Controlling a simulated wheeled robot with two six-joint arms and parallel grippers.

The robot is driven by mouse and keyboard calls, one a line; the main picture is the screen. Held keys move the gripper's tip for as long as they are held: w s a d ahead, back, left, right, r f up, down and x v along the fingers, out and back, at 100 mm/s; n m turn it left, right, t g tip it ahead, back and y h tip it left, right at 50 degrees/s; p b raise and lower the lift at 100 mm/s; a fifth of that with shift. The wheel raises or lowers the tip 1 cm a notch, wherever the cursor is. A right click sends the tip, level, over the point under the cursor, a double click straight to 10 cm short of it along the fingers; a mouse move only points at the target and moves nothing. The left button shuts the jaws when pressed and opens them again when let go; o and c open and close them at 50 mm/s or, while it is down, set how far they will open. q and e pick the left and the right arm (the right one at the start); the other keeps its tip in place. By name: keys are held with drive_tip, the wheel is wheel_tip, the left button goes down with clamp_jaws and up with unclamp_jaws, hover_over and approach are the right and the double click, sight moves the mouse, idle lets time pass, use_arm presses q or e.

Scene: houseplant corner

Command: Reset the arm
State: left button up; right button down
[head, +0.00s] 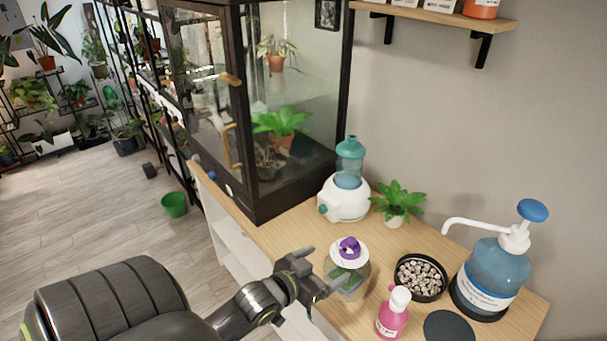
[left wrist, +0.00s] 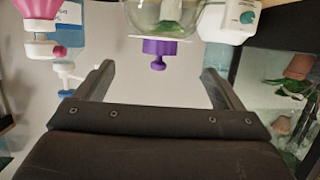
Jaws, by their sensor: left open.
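My left gripper (head: 314,276) reaches in from the left in the head view, at the front edge of the wooden cabinet top (head: 285,238). Its two fingers are spread, with nothing visible between them. A glass jar (head: 352,283) with a white lid and purple knob (head: 349,247) stands just right of the fingers, partly hidden behind them. The left wrist view looks upside down: the purple knob (left wrist: 160,50) shows beyond the spread fingers (left wrist: 158,72). My right gripper is not in view.
A pink bottle (head: 392,315), a black bowl of pebbles (head: 420,277), a blue pump bottle (head: 492,275), a small plant (head: 398,202) and a white humidifier with a teal tank (head: 344,198) crowd the top. A glass cabinet (head: 290,100) stands behind. A green bucket (head: 174,204) sits on the floor.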

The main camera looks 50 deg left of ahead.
use_arm(q)
drive_tip(key=v, duration=0.6)
drive_tip(key=shift+s, duration=0.25)
drive_tip(key=shift+r, duration=0.1)
drive_tip(key=s+a+f+g+y, duration=0.1)
drive_tip(key=s+a+f+g, duration=0.1)
drive_tip(key=f, duration=0.7)
drive_tip(key=s+a+f+n+g+y, duration=0.1)
drive_tip(key=s+a+f+g, duration=0.1)
drive_tip(key=f, duration=0.7)
drive_tip(key=s+a+f+g, duration=0.2)
drive_tip(key=f, duration=0.8)
drive_tip(key=s+d+f+g, duration=0.3)
drive_tip(key=s+d+f, duration=0.1)
drive_tip(key=s+f, duration=0.6)
drive_tip(key=s+d+f+g, duration=0.4)
drive_tip(key=s+f, duration=0.6)
drive_tip(key=s, duration=0.2)
drive_tip(key=shift+s+d+h, duration=0.25)
drive_tip(key=shift+s+h, duration=0.05)
drive_tip(key=shift+h, duration=0.1)
